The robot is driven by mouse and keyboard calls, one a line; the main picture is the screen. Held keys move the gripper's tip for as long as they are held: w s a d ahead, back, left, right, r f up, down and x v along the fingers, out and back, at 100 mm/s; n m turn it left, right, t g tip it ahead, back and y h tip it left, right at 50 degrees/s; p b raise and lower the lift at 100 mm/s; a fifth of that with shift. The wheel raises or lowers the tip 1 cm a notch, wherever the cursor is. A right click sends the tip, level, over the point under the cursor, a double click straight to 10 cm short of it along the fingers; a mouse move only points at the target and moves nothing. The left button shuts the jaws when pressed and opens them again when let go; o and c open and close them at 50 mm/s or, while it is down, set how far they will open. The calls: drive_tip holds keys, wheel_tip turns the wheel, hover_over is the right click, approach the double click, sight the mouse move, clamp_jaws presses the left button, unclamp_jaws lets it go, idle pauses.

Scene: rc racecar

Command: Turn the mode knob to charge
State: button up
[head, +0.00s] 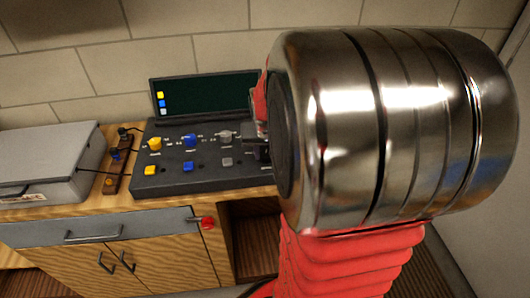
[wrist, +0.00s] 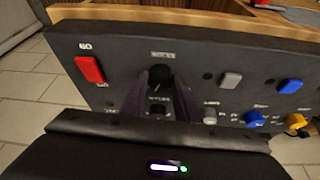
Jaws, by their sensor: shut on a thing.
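My gripper (wrist: 160,92) is at the right part of the black control panel (wrist: 230,55). Its two dark fingers stand on either side of a round black knob (wrist: 160,75) and are shut on it. Small white lettering is beside this knob, too small to read surely. A second dark round part (wrist: 157,108) shows between the fingers, partly hidden. In the head view the panel (head: 190,182) stands on the wooden bench, and my gripper (head: 258,142) reaches its right side. My large metal arm link hides the panel's right end and the held knob there.
Yellow (head: 155,144), blue (head: 190,140) and grey knobs (head: 225,137) line the panel. A dark screen (head: 210,95) stands behind; a grey case (head: 45,160) is left.

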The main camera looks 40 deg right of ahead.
drive_tip(key=shift+n, duration=0.5)
drive_tip(key=shift+d+n+t+y, duration=0.1)
drive_tip(key=shift+n+t+y, duration=0.5)
drive_tip(key=shift+n, duration=0.8)
drive_tip(key=shift+d+n+y, duration=0.1)
drive_tip(key=shift+n+y, duration=0.7)
drive_tip(key=shift+n, duration=1.2)
drive_tip(key=o, duration=1.1)
drive_tip(key=shift+c, duration=0.2)
drive_tip(key=shift+s+r, duration=0.1)
drive_tip(key=shift+r, duration=0.05)
